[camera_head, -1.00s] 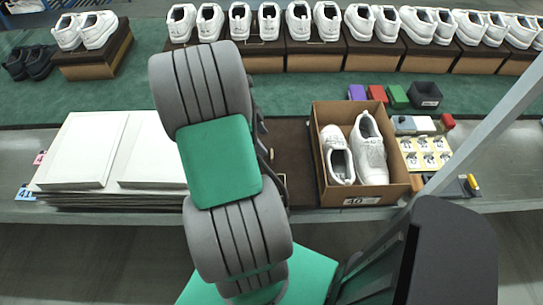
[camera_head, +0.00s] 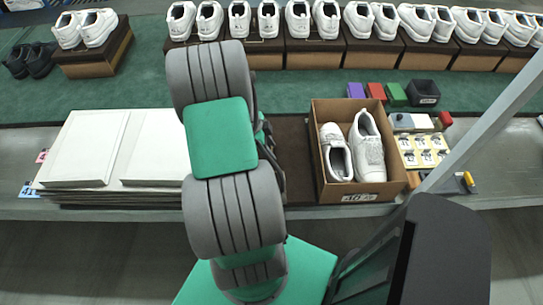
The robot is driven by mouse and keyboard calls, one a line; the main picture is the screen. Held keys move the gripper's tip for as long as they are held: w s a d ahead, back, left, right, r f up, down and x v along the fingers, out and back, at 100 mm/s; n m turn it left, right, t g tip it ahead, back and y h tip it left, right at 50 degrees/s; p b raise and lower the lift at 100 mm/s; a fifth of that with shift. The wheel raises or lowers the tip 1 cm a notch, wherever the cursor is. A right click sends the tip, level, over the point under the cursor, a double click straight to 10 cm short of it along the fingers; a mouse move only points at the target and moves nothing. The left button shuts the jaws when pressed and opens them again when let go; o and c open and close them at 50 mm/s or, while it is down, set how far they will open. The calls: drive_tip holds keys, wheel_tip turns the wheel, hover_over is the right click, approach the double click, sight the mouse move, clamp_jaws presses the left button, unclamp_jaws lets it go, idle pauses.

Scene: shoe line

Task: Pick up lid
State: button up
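White flat lids (camera_head: 85,150) lie in stacks on the left of the grey bench, with a second stack (camera_head: 155,150) beside it, partly hidden by my arm. An open brown shoebox (camera_head: 362,196) marked 40 stands right of my arm and holds a pair of white shoes (camera_head: 367,150). My arm rises through the middle of the view, between the lids and the box. My gripper is not visible; the arm hides what is behind it.
Small purple, red and green blocks and a black bin (camera_head: 424,93) sit behind the box. A label tray (camera_head: 422,150) is to its right. Several white shoe pairs on boxes line the back of the green mat (camera_head: 300,80). A grey diagonal post (camera_head: 490,120) crosses the right side.

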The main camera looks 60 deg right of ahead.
clamp_jaws()
idle(0.3)
wheel_tip(320, 180, up, 18)
drive_tip(key=b, duration=0.1)
drive_tip(key=shift+b, duration=0.35)
